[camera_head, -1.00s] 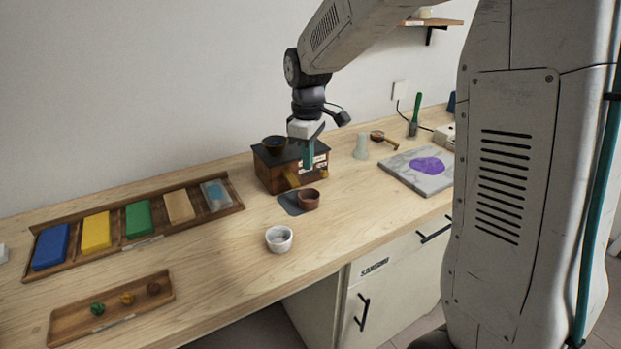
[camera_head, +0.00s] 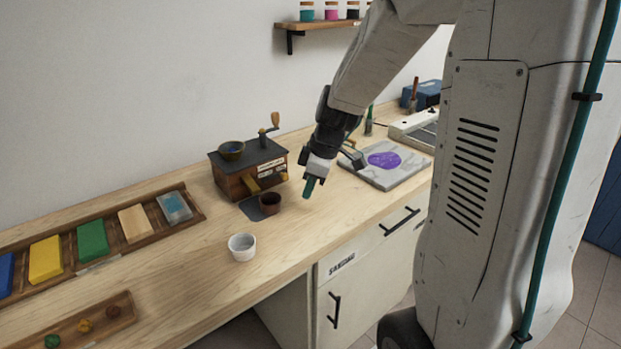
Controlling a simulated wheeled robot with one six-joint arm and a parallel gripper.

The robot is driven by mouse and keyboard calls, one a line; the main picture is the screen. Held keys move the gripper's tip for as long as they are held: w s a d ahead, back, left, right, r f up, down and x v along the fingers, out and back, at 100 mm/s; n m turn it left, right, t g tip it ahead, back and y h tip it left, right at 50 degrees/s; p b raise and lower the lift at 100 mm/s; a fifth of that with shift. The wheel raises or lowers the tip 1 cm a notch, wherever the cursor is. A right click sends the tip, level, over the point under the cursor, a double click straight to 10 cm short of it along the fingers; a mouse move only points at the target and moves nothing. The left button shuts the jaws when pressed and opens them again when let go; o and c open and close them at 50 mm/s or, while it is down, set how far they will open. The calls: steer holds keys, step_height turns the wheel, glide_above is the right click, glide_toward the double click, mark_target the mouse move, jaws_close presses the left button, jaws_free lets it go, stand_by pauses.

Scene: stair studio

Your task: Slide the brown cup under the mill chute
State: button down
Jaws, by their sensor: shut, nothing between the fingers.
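The brown cup (camera_head: 270,204) stands upright on the right part of a dark mat (camera_head: 249,209), in front of the wooden mill (camera_head: 230,186).
A white cup (camera_head: 242,247) stands near the bench's front edge. A tray of coloured blocks (camera_head: 110,257) lies left, with a smaller tray (camera_head: 80,326) of little balls in front. A marble slab (camera_head: 391,172) with a purple patch lies right. A bowl (camera_head: 231,150) sits on the mill.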

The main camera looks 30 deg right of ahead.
mark_target(284, 211)
steer(key=x, duration=0.5)
steer(key=shift+w+a+f, duration=0.1)
steer(key=shift+w+a, duration=0.05)
steer(key=shift+a, duration=0.1)
steer(key=shift+w+a, duration=0.85)
steer(key=shift+a, duration=0.05)
steer(key=shift+w+a, duration=0.35)
steer(key=shift+w, duration=0.1)
